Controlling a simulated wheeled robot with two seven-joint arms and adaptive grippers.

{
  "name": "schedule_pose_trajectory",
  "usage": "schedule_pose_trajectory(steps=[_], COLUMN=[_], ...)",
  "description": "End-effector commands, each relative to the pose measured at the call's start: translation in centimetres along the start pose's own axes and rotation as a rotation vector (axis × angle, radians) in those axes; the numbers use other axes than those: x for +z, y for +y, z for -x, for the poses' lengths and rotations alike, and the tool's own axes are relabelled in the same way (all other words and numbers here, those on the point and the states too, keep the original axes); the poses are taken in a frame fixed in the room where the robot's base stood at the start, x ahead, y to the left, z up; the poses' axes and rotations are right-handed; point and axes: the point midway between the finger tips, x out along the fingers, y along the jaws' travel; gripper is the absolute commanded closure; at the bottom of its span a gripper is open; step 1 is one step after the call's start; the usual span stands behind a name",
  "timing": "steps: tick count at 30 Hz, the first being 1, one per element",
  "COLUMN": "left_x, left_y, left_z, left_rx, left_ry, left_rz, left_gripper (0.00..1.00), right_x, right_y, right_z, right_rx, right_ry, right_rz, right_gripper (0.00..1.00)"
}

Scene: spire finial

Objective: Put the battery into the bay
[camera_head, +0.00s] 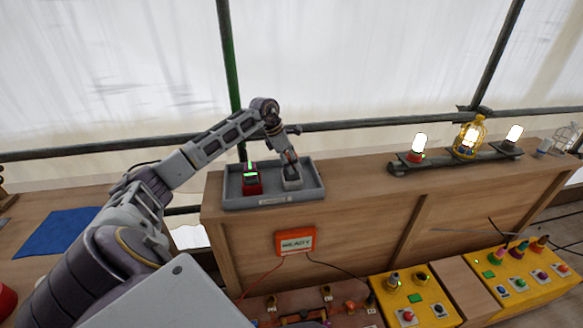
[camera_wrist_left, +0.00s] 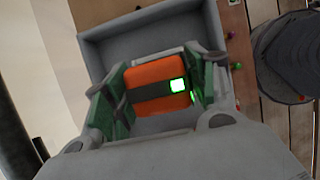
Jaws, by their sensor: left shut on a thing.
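My left gripper (camera_head: 291,165) reaches down over the right part of a grey tray (camera_head: 272,199) on top of the wooden counter. In the left wrist view its green-padded fingers (camera_wrist_left: 155,88) are shut on an orange battery (camera_wrist_left: 140,72) with a dark band and a lit green square. A small light-grey holder (camera_head: 292,184), which looks like the bay, sits in the tray directly below the gripper. I cannot tell how deep the battery sits in it. A red block (camera_head: 251,185) with a dark band and green lights stands apart in the tray's left part. My right gripper is not in view.
An orange sign reading READY (camera_head: 296,242) hangs on the counter front. Lit lamps (camera_head: 417,147) and a yellow lantern (camera_head: 468,138) stand on a rail to the right. Yellow button panels (camera_head: 415,301) are lower right. The counter between tray and lamps is clear.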

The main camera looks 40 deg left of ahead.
Motion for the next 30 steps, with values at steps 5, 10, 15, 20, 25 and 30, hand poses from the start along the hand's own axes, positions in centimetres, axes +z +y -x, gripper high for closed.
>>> schedule_pose_trajectory(steps=[5,10,15,20,25,30], left_x=[-0.7,-0.9,-0.9,-1.0,-1.0,-1.0], left_y=[-0.1,0.0,0.0,0.0,0.0,0.0], left_z=[-1.8,-2.2,-2.2,-2.4,-2.5,-2.5], left_rx=[-0.002,0.000,0.000,0.000,-0.001,-0.001], left_ry=[-0.001,-0.002,-0.001,-0.001,0.000,0.000], left_rz=[0.002,0.001,0.000,0.000,0.000,0.000], left_gripper=[0.74,0.74,0.74,0.74,0.32,0.22], right_x=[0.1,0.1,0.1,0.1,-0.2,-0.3], right_y=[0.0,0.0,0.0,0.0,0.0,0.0], right_z=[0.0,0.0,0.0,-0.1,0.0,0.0], right_rx=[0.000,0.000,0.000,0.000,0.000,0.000], right_ry=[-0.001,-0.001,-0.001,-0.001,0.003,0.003], right_rz=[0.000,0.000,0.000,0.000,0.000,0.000], right_gripper=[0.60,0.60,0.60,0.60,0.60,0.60])
